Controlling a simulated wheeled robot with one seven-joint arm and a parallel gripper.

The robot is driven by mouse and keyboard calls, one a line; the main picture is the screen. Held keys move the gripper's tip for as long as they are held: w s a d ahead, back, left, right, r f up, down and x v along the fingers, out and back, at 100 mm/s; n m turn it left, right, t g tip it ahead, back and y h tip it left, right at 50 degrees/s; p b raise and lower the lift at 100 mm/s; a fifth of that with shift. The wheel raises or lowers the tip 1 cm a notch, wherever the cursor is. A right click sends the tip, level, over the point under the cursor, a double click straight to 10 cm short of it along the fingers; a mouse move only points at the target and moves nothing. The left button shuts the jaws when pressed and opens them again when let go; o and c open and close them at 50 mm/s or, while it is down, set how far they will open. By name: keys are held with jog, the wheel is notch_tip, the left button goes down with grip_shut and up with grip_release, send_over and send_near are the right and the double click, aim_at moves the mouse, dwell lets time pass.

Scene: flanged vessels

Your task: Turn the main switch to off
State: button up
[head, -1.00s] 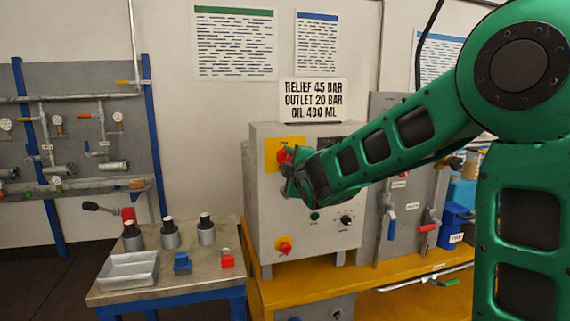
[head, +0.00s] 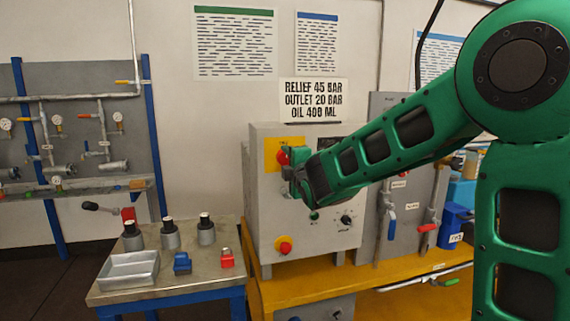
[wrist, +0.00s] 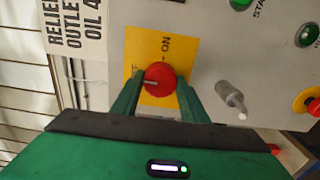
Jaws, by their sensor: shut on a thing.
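The main switch is a red rotary knob (head: 283,157) on a yellow plate (head: 270,154) on the grey control box (head: 258,200). In the wrist view the red knob (wrist: 159,79) sits between my two fingers, with the "ON" mark on the yellow plate (wrist: 148,60) just beyond it. A pale line shows on the knob's face. My gripper (head: 292,170) is at the front of the box, and its fingers (wrist: 160,95) are shut on the knob from both sides. In the head view my gripper partly hides the knob and plate.
A red button on yellow (head: 284,246) sits low on the box. A black selector (head: 346,220) and green button (head: 314,215) are nearby. A grey lever (wrist: 232,98) sticks out beside the yellow plate. A side table (head: 200,268) holds cylinders, a tray and padlocks.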

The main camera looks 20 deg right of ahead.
jog(key=o, duration=0.9)
jog(key=shift+a+f, duration=0.25)
jog(key=shift+o, duration=0.8)
jog(key=shift+d, duration=0.1)
jog(key=shift+r, duration=0.1)
jog(key=s, duration=1)
jog(key=shift+s, duration=0.35)
